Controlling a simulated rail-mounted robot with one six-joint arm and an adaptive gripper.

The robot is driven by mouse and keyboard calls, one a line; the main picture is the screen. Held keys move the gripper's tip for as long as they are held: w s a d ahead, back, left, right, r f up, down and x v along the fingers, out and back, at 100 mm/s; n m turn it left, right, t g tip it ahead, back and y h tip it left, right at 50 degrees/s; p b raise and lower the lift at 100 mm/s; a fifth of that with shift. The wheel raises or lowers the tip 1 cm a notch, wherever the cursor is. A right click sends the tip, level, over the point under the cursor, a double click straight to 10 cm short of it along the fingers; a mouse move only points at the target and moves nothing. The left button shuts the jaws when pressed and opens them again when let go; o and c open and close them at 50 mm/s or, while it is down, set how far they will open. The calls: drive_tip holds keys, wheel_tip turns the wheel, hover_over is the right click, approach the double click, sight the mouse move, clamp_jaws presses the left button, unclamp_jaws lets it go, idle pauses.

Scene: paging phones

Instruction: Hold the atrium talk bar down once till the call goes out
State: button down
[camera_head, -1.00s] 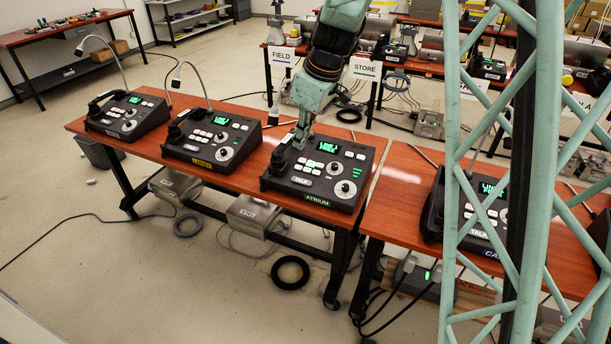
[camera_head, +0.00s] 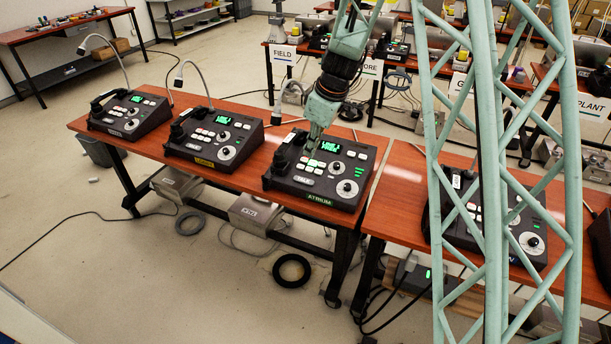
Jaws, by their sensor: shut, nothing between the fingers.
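The atrium paging phone (camera_head: 349,206) is a dark desk console at the right end of the middle table, with a green ATRIUM label (camera_head: 319,199) on its front edge. Its talk bar (camera_head: 303,181), marked TALK, is at the front left of the panel and is visible. Its lit green screen (camera_head: 331,147) shows small text starting with "LINE". My gripper (camera_head: 312,152) is shut and empty, pointing down over the upper left of the panel, behind the talk bar in the picture. I cannot tell whether its tip touches a button.
Two similar consoles (camera_head: 215,139) (camera_head: 129,114) with gooseneck microphones stand to the left on the same table. Another console (camera_head: 530,243) stands on the right table, partly hidden by my lattice column. More labelled stations stand behind.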

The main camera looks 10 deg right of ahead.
drive_tip(key=shift+f, duration=0.1)
idle(0.3)
drive_tip(key=b, duration=0.2)
hover_over(303, 180)
drive_tip(key=s, duration=0.2)
drive_tip(key=f, duration=1)
drive_tip(key=shift+w+f, duration=0.25)
drive_tip(key=shift+w+d+f, duration=0.1)
drive_tip(key=shift+w+f, duration=0.05)
drive_tip(key=shift+f, duration=0.55)
drive_tip(key=shift+w+d+f, duration=0.1)
drive_tip(key=shift+w+f, duration=0.05)
drive_tip(key=shift+f, duration=0.5)
